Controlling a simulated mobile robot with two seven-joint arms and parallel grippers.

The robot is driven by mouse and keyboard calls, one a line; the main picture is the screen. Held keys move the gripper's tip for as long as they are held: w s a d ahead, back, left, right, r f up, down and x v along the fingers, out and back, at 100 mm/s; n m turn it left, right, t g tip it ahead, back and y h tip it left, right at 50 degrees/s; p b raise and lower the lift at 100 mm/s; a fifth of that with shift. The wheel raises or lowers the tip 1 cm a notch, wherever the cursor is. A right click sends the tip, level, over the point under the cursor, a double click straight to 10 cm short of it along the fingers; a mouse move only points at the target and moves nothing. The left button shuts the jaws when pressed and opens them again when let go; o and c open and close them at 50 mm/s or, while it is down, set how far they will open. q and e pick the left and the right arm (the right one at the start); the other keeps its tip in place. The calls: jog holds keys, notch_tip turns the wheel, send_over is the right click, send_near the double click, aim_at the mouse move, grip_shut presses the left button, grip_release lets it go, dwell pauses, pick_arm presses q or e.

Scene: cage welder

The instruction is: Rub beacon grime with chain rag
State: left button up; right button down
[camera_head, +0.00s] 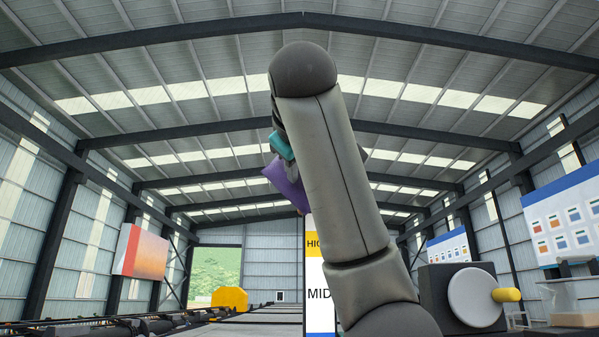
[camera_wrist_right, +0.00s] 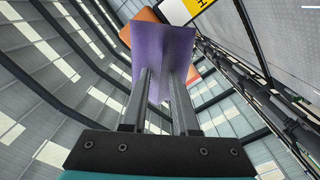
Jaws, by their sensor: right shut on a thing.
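A flat purple piece, which looks like the rag (camera_wrist_right: 160,42), stands at the fingertips of my right gripper (camera_wrist_right: 163,88) in the right wrist view. The gripper is shut on it. In the head view my raised right arm fills the middle, and the purple rag (camera_head: 288,188) shows partly to the left of it, below the teal part of the gripper (camera_head: 280,146). An orange shape (camera_wrist_right: 147,16) shows behind the rag's top edge in the wrist view; I cannot tell whether it is the beacon. No grime can be made out. My left gripper is not in view.
A white sign panel with a yellow band (camera_head: 315,243) stands behind my arm. A dark box with a grey disc (camera_head: 476,298) and yellow knob (camera_head: 507,295) is at right. Farther off are a red-orange wall panel (camera_head: 141,252) and a yellow machine (camera_head: 230,299).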

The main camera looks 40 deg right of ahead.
jog(key=b+v, duration=0.1)
jog(key=v, duration=0.2)
dwell(0.5)
jog(key=shift+w, duration=0.1)
